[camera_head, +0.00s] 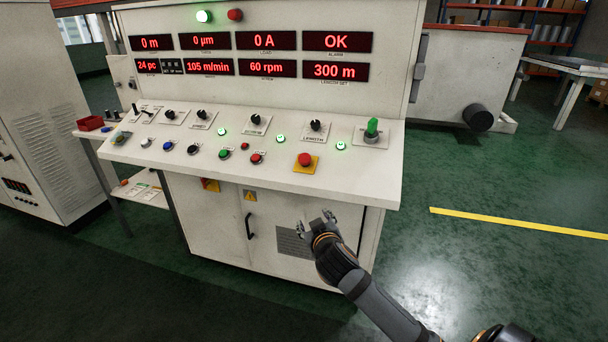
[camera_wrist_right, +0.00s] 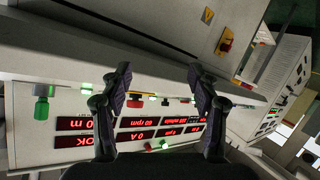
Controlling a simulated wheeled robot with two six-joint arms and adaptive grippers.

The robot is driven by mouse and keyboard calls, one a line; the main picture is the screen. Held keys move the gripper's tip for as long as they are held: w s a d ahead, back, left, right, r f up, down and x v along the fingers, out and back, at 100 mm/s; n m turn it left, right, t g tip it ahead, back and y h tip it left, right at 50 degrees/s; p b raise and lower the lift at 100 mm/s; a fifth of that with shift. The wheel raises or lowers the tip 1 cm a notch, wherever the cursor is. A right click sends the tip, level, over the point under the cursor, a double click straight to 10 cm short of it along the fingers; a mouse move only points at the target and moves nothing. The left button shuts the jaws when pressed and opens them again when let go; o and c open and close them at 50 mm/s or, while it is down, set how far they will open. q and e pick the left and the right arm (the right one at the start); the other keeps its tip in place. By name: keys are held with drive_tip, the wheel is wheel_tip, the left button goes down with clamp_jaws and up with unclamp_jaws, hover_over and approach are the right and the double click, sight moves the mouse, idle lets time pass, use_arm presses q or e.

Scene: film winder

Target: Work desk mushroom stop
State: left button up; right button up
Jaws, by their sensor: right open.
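The red mushroom stop (camera_head: 305,160) sits on a yellow plate near the front right of the sloping white console (camera_head: 370,171). The red mushroom stop also shows in the upside-down right wrist view (camera_wrist_right: 135,101), close to one finger. My right gripper (camera_head: 315,219) is open and empty, in front of the cabinet and lower in the picture than the stop, apart from it. Its two spread fingers show in the right wrist view (camera_wrist_right: 160,75). My left gripper is in no view.
A green selector knob (camera_head: 372,128) stands right of the stop. Several black knobs and coloured buttons line the console. The display panel (camera_head: 250,55) reads OK, with a green lamp (camera_head: 204,16) lit above. A cabinet handle (camera_head: 250,227) projects below. Green floor is free at right.

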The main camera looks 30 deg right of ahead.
sight(304, 158)
drive_tip(key=w+d+r+t, duration=0.3)
drive_tip(key=w+r+t, duration=0.15)
drive_tip(key=r, duration=0.65)
drive_tip(key=shift+g+h, duration=0.25)
drive_tip(key=shift+h, duration=0.15)
drive_tip(key=x, duration=0.3)
drive_tip(key=p+x, duration=0.1)
drive_tip(key=x, duration=0.7)
drive_tip(key=shift+w+a+p, duration=0.1)
drive_tip(key=shift+a+p, duration=0.15)
drive_tip(key=shift+p, duration=0.05)
clamp_jaws()
drive_tip(key=shift+r, duration=0.1)
